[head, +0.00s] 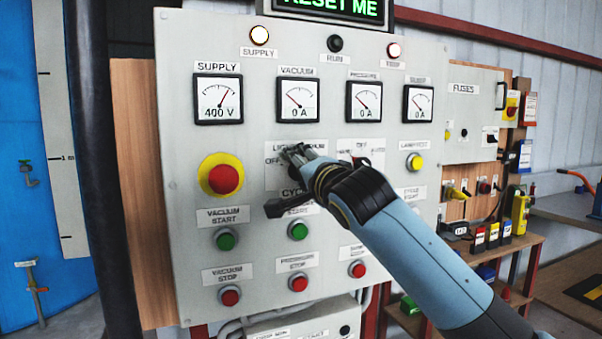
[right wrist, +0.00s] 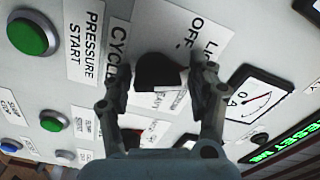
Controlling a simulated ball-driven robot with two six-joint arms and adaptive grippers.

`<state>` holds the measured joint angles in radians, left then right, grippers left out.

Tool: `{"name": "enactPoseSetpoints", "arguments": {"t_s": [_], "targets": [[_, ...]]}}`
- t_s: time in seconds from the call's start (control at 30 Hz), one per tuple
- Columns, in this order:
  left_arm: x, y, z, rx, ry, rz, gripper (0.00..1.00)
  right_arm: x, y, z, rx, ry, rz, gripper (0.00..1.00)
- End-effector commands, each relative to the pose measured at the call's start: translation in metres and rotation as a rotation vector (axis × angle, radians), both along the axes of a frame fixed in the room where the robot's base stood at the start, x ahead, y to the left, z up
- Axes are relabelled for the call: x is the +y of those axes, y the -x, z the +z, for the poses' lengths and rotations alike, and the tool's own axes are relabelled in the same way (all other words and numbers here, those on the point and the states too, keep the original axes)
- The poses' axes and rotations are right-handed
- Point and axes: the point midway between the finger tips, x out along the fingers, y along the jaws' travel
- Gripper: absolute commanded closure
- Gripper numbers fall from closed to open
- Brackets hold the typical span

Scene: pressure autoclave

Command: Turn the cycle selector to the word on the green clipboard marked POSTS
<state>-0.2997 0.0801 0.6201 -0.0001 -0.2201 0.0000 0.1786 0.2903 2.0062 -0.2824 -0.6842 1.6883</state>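The cycle selector is a black knob (right wrist: 160,72) on a white label plate (right wrist: 209,35) lettered OFF, with parts of words like LI and EAVY, in the right wrist view. In the head view its label plate (head: 273,150) shows on the grey panel, mostly behind my right gripper (head: 300,153). My right gripper also shows in the right wrist view (right wrist: 165,88), open, with one finger on each side of the knob and visible gaps. Whether the fingers touch it, I cannot tell. My left gripper and the green clipboard marked POSTS are not in view.
The panel (head: 180,100) carries a red emergency button (head: 223,180), a green vacuum start button (head: 225,239), several gauges and red stop buttons. A second black selector (head: 362,162) sits right of my gripper. The display (head: 330,5) reads RESET ME.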

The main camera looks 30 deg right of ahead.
Motion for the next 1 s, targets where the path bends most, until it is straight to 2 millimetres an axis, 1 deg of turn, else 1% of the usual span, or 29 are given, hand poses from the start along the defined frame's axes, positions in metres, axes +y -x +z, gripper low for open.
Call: {"name": "enactPoseSetpoints", "arguments": {"t_s": [0.3, 0.37, 0.43, 0.57, 0.7, 0.8, 0.9, 1.0], "targets": [[0.002, 0.001, 0.000, 0.002, -0.002, -0.001, 0.60, 0.000, 0.001, -0.002, 0.005, -0.001, -0.001, 0.33], [0.002, 0.002, 0.000, 0.002, -0.003, -0.001, 0.60, 0.001, 0.003, -0.003, 0.006, -0.001, 0.000, 0.33], [0.002, 0.001, 0.000, 0.001, -0.002, 0.000, 0.60, 0.002, 0.010, -0.003, 0.006, -0.001, 0.000, 0.33], [0.001, 0.001, 0.000, 0.001, -0.001, 0.000, 0.60, 0.008, 0.034, -0.003, 0.006, -0.001, 0.001, 0.33], [0.001, 0.001, 0.000, 0.001, -0.001, 0.000, 0.60, 0.016, 0.066, -0.004, 0.007, -0.002, 0.001, 0.33], [0.000, 0.000, 0.000, 0.001, 0.000, 0.000, 0.60, 0.021, 0.086, -0.003, 0.007, 0.000, 0.000, 0.33], [0.000, 0.000, 0.000, 0.000, 0.000, 0.000, 0.60, 0.024, 0.102, -0.003, 0.005, -0.001, 0.000, 0.33], [0.000, 0.000, 0.000, 0.000, 0.000, 0.000, 0.60, 0.027, 0.112, -0.003, 0.004, -0.001, 0.000, 0.33]]}}
